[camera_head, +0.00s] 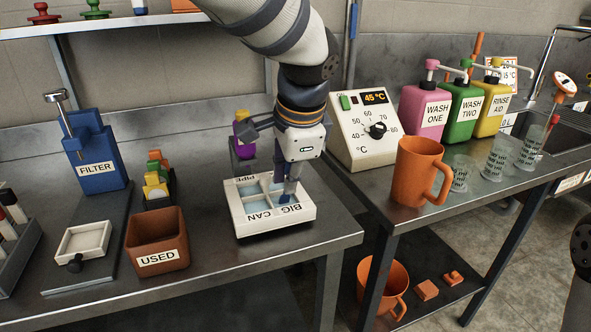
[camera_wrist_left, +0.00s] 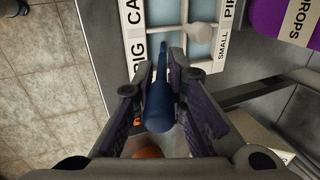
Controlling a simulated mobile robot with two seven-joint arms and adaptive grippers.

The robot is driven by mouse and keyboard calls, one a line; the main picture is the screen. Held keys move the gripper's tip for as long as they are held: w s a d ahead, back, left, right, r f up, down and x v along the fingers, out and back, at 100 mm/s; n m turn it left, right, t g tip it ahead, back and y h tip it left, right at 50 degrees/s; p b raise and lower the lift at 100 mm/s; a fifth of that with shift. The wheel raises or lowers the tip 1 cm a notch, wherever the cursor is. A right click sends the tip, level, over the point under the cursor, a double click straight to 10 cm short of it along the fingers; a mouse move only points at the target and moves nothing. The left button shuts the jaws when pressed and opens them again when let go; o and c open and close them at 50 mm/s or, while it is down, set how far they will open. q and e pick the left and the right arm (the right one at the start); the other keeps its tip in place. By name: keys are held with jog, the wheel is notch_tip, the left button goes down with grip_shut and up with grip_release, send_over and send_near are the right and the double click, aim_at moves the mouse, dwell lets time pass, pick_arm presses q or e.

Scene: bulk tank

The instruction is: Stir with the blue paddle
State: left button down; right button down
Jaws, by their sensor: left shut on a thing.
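My left gripper (camera_wrist_left: 160,110) is shut on the blue paddle (camera_wrist_left: 160,100), whose handle stands between the two fingers in the left wrist view. In the head view the gripper (camera_head: 290,172) points down over the white divided tray (camera_head: 272,225) labelled BIG CAN and PIPE. The lower end of the blue paddle (camera_head: 285,198) reaches into the tray's front right compartment, by the BIG CAN label. The compartments hold pale blue liquid. How deep the paddle tip sits cannot be told.
A purple bottle (camera_head: 244,140) stands just behind the tray. The brown USED box (camera_head: 157,242) and blue FILTER device (camera_head: 92,150) stand to the left. A control box (camera_head: 362,130) showing 45 °C and an orange jug (camera_head: 418,172) are to the right. Bare bench lies right of the tray.

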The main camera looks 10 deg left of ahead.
pick_arm(q)
jog(key=shift+r, duration=0.1)
jog(key=shift+r, duration=3.65)
jog(key=shift+a, duration=0.1)
